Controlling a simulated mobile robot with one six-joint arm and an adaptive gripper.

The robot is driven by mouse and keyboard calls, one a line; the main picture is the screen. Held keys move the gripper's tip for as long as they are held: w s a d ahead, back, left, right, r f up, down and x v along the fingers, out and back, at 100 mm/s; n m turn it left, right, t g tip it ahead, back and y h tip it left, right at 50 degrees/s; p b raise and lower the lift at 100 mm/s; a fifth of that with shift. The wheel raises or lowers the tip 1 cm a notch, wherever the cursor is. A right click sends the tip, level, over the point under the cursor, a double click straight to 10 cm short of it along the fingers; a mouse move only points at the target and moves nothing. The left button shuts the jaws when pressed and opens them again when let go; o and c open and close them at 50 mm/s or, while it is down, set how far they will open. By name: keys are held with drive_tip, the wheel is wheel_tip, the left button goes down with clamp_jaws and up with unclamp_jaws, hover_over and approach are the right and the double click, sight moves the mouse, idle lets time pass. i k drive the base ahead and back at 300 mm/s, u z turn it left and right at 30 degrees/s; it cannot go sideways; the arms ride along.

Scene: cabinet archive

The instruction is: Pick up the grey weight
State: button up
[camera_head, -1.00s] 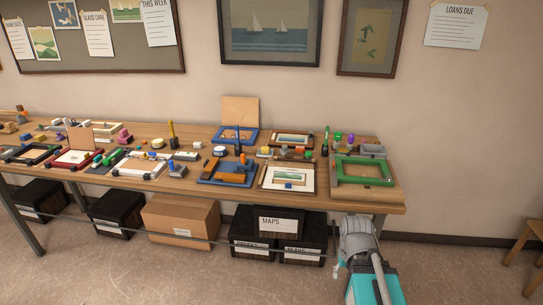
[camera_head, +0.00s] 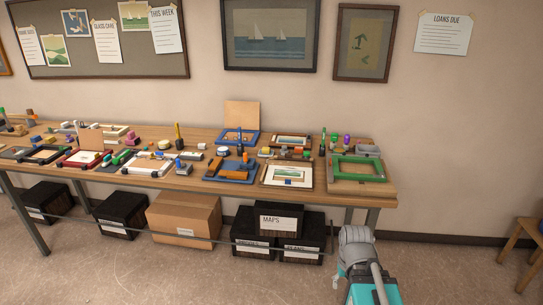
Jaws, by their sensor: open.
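A long wooden table (camera_head: 352,193) runs along the wall, crowded with picture frames and small tools. A small blue-grey block (camera_head: 183,169) sits near the front edge, left of the blue frame. A lighter grey block (camera_head: 367,150) lies at the back right, behind the green frame. I cannot tell which of these, if either, is the grey weight. My arm (camera_head: 357,240) shows at the lower right, below and in front of the table's right end. My gripper is not visible.
A green frame (camera_head: 357,178) and a blue frame (camera_head: 206,178) lie on the table. Black boxes (camera_head: 280,218) and a cardboard box (camera_head: 184,216) stand underneath. A wooden stool (camera_head: 519,244) stands at the far right. The floor in front is clear.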

sight(284, 150)
drive_tip(key=z, duration=0.15)
drive_tip(key=i, duration=0.85)
drive_tip(key=u, duration=0.05)
